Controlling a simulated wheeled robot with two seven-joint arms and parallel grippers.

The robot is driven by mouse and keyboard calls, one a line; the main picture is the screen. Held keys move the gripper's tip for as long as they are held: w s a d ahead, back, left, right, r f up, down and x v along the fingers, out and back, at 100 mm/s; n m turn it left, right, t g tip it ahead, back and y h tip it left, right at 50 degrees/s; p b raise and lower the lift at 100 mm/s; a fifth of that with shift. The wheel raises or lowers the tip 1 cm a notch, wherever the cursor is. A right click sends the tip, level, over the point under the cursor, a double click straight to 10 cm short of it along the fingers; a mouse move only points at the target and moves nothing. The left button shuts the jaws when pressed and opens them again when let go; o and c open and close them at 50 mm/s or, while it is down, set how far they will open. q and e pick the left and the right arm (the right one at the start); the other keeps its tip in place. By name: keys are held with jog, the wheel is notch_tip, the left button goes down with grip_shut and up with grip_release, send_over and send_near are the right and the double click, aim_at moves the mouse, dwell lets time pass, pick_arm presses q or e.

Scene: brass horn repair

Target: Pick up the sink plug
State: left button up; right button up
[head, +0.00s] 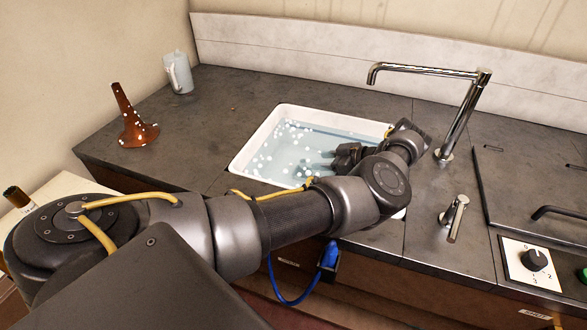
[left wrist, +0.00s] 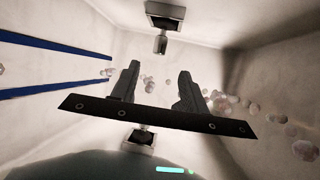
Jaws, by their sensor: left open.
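The white sink (head: 262,135) holds bluish water with white foam bits. My left gripper (head: 338,158) reaches down into its right part, partly hidden by my own arm. In the left wrist view my left gripper (left wrist: 157,70) has its two dark fingers apart with nothing held between them. I cannot make out the sink plug for certain. Beyond the fingers, a small squarish fitting with a dark centre (left wrist: 165,12) and a short cylinder (left wrist: 160,43) show near the top. Another squarish piece with a dark centre (left wrist: 142,138) shows below the gripper. My right gripper is out of view.
A chrome tap (head: 462,112) rises behind the sink's right side, with a lever (head: 453,220) nearer. A brown cone (head: 130,120) and a grey jug (head: 178,73) stand on the counter at left. Pinkish foam blobs (left wrist: 250,107) and blue stripes (left wrist: 60,88) show in the wrist view.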

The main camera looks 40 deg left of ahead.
aim_at(305, 163)
pick_arm(q)
jog(key=p+x, duration=0.1)
jog(key=x, duration=0.4)
jog(key=shift+s+a+f, duration=0.1)
jog(key=shift+a+f, duration=0.15)
jog(key=shift+f, duration=0.1)
jog(key=shift+a+f+p, duration=0.1)
jog(key=shift+a+p, duration=0.2)
jog(key=shift+a, duration=0.05)
jog(key=p+x, duration=0.1)
jog(key=x, duration=0.2)
jog(key=shift+s+a+f, duration=0.1)
jog(key=shift+a+f, duration=0.15)
jog(key=shift+a, duration=0.05)
jog(key=shift+a+f, duration=0.2)
jog(key=shift+a, duration=0.1)
jog(key=shift+d, duration=0.1)
jog(key=c, duration=0.3)
grip_shut()
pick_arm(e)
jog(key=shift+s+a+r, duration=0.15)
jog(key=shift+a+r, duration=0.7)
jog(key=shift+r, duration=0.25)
